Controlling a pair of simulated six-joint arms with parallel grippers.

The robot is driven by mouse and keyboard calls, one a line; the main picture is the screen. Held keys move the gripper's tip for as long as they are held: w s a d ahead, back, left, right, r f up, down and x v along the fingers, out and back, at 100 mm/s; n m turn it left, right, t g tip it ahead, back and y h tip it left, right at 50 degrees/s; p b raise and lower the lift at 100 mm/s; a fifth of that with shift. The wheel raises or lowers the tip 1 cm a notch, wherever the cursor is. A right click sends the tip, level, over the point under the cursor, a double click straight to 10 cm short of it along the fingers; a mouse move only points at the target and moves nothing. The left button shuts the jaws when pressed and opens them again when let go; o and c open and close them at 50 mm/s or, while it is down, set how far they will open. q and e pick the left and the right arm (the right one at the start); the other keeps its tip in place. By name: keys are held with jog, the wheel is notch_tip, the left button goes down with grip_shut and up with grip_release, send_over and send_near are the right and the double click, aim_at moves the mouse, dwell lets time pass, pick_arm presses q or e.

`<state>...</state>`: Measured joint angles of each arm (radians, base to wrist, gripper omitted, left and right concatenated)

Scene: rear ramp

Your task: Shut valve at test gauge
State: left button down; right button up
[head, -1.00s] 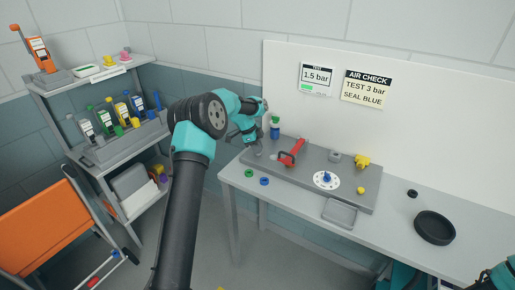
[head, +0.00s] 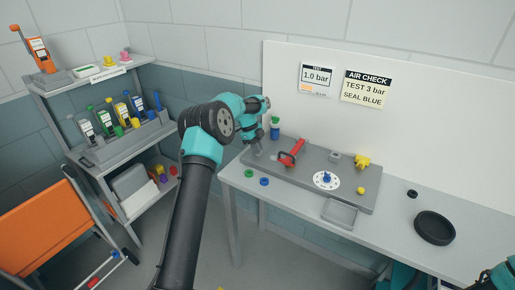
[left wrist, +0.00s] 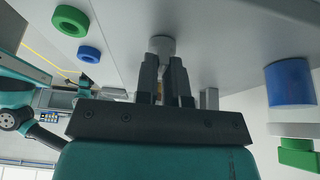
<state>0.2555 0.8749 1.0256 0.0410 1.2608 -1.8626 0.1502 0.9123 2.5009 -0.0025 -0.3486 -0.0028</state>
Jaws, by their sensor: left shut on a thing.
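My left gripper (head: 257,150) reaches down at the left end of the grey plate (head: 305,172) on the bench. In the left wrist view its fingers (left wrist: 163,88) are shut on a small grey round-headed part (left wrist: 162,47); I cannot tell whether this is the valve. The test display (head: 318,79) on the wall panel reads 1.0 bar. A red lever handle (head: 291,154) is on the plate right of the gripper. A blue knob (head: 326,177) sits on a white dial. My right gripper is out of view.
Green (head: 249,173) and blue (head: 264,181) rings lie at the front edge. A yellow part (head: 362,161), grey tray (head: 340,213) and black bowl (head: 435,227) are farther right. The air check sign (head: 366,89) reads 3 bar, seal blue.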

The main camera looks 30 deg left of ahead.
pick_arm(q)
jog(key=shift+s+f, duration=0.1)
jog(key=shift+f, duration=0.15)
jog(key=c, duration=1.2)
grip_release()
jog(key=shift+r, duration=0.1)
jog(key=shift+r, duration=0.15)
jog(key=v, duration=1.7)
jog(key=shift+a, duration=0.15)
